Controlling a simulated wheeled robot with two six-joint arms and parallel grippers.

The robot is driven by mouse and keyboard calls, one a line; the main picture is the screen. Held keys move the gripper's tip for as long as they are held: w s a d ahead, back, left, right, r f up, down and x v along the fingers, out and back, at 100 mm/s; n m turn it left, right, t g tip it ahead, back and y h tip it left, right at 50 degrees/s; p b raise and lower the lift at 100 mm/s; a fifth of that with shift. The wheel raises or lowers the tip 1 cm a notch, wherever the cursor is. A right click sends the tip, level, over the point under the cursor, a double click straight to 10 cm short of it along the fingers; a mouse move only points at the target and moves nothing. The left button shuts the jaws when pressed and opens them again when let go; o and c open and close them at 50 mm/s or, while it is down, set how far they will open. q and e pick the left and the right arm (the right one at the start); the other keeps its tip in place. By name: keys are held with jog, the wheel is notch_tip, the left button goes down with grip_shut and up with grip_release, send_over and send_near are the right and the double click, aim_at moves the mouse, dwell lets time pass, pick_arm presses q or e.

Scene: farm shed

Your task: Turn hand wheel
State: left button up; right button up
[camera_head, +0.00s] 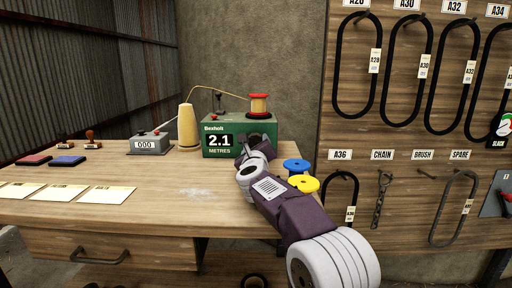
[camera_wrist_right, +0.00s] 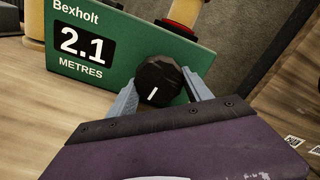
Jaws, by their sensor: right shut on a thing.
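A green box (camera_head: 218,125) marked "Bexholt" and "2.1 METRES" stands at the back of the wooden table. In the right wrist view, a black faceted knob (camera_wrist_right: 159,82) with a white mark sits at the green box's front (camera_wrist_right: 121,33). My right gripper (camera_wrist_right: 160,95) is shut on this knob, one grey finger on each side. In the head view my right gripper (camera_head: 252,150) reaches the box's front right and mostly hides the knob. A red-ended spool (camera_head: 259,104) of yellow thread stands on the box. My left gripper is not in view.
A cream cone of thread (camera_head: 187,127) and a grey counter reading "000" (camera_head: 150,144) stand left of the box. Blue (camera_head: 296,166) and yellow (camera_head: 304,184) spools lie right of my arm. Paper cards (camera_head: 107,194) lie at the front left. A pegboard (camera_head: 400,130) with belts is at right.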

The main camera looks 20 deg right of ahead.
jog(key=shift+f, duration=0.15)
jog(key=o, duration=1.4)
jog(key=shift+c, duration=0.2)
jog(key=v, duration=0.8)
jog(key=shift+b, duration=0.3)
jog(key=shift+s+a, duration=0.15)
jog(key=shift+s, duration=0.4)
